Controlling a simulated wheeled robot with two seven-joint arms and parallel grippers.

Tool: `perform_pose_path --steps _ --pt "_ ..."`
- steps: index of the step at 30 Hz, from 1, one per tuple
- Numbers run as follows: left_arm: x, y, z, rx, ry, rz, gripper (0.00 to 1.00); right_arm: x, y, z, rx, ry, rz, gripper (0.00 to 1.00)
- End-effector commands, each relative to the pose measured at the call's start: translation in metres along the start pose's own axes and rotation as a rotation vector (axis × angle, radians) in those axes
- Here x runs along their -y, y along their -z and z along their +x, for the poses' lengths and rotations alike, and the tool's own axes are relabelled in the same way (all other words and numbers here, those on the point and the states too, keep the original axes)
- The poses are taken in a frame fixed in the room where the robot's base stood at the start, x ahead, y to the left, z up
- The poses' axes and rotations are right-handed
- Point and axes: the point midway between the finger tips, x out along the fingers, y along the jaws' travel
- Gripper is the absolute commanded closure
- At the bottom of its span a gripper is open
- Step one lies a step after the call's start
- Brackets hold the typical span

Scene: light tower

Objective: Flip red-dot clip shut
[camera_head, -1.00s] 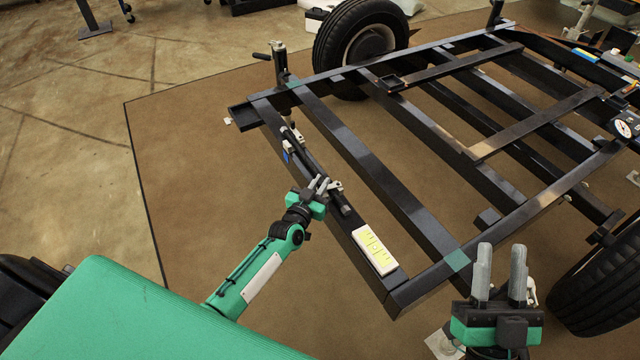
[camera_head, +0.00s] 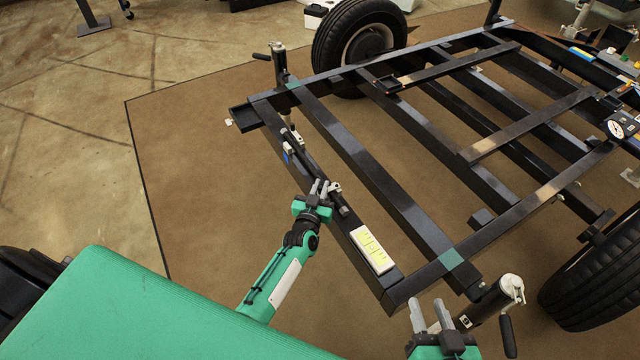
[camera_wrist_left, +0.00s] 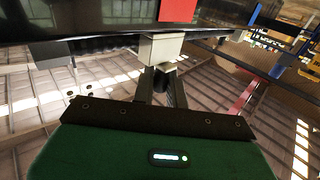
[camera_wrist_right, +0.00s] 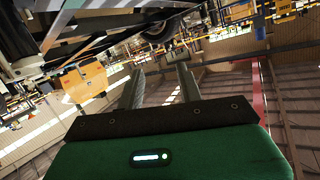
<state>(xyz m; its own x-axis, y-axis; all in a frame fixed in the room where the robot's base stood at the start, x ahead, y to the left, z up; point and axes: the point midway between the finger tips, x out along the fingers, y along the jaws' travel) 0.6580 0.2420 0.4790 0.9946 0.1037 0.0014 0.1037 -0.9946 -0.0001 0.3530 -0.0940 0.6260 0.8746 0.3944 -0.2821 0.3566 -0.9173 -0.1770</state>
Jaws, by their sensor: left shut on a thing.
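In the head view my left gripper (camera_head: 322,187) is at the near clip (camera_head: 335,187), a small pale piece beside the black bar on the trailer frame's left beam. The left wrist view shows my left gripper's fingers (camera_wrist_left: 162,80) closed on the pale block of this clip (camera_wrist_left: 160,47), below a dark bar. A red patch (camera_wrist_left: 178,10) shows just above that block. A second pale clip (camera_head: 291,150) is farther up the bar, beside a blue mark. My right gripper (camera_head: 430,315) is open and empty near the frame's front corner; its spread fingers show in the right wrist view (camera_wrist_right: 160,88).
The black trailer frame (camera_head: 400,210) fills the middle and right. A white and yellow plate (camera_head: 372,249) lies on its left beam. A jack with a pale round top (camera_head: 512,288) stands right of my right gripper. Brown floor left of the frame is clear.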

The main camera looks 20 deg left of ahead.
Motion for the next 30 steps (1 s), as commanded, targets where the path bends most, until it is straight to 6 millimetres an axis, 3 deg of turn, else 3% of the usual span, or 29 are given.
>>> perform_pose_path --steps 6,16,17,20,30 --pt "-0.002 0.001 -0.002 0.0 0.031 -0.001 1.0 0.0 -0.016 -0.006 0.111 -0.005 0.004 0.64" --pt "-0.003 0.0 -0.002 0.001 0.033 0.0 1.0 -0.001 -0.018 -0.007 0.122 -0.005 0.004 0.64" --pt "-0.003 0.0 -0.002 0.001 0.033 0.0 0.84 -0.001 -0.018 -0.007 0.122 -0.005 0.004 0.64" --pt "-0.003 0.0 -0.002 0.001 0.033 0.0 0.67 -0.001 -0.018 -0.007 0.121 -0.005 0.004 0.64" --pt "-0.002 0.0 -0.006 0.003 0.032 0.0 0.67 -0.001 -0.018 -0.007 0.124 -0.006 0.004 0.64"
